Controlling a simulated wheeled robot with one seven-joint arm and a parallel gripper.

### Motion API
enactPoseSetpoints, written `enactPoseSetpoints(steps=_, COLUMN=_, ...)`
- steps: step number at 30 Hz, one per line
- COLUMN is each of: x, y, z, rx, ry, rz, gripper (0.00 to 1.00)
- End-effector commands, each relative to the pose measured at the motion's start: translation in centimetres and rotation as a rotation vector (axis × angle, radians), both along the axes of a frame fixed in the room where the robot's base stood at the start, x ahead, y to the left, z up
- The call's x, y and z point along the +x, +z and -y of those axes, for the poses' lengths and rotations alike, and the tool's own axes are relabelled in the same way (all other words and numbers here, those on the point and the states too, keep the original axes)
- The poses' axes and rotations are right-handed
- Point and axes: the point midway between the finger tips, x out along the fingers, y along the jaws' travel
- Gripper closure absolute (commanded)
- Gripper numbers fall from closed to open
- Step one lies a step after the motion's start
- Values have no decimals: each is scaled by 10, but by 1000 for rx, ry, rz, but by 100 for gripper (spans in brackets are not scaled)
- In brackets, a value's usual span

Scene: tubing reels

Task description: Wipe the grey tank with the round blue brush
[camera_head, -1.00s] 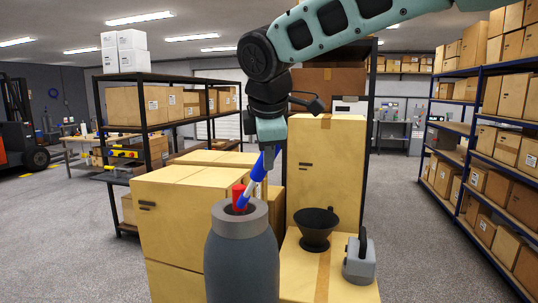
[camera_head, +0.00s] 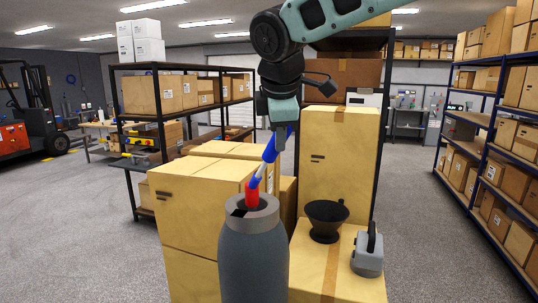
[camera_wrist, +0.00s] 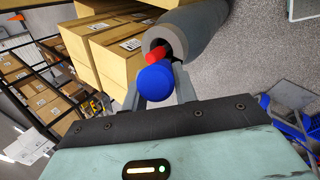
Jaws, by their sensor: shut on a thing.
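The grey tank (camera_head: 253,255) stands upright in front, with a lighter grey collar and an open mouth. My gripper (camera_head: 280,136) is above the tank and slightly right of its mouth. It is shut on the blue brush (camera_head: 270,150), a blue stick with a white band, tilted down to the left. The brush's lower end is just above the mouth, close to a red piece (camera_head: 252,196) that sticks up from the opening. Contact between them is unclear. In the wrist view the brush's round blue end (camera_wrist: 156,80) covers part of the red piece and mouth.
Large cardboard boxes (camera_head: 190,230) stand behind and left of the tank. A black funnel-shaped cup (camera_head: 325,222) and a grey boxy item with a handle (camera_head: 368,255) stand on a carton to the right. Shelves (camera_head: 495,150) line the right; floor between is clear.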

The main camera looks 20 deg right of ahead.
Motion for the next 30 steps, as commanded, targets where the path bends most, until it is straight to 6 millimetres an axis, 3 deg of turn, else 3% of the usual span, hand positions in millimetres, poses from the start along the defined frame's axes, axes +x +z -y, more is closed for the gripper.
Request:
enactPoseSetpoints(steps=17, x=0, y=0, z=-1, rx=0, ry=0, rz=0, gripper=95)
enactPoseSetpoints(steps=30, x=15, y=-6, z=-20, rx=4, ry=2, rz=0, gripper=95)
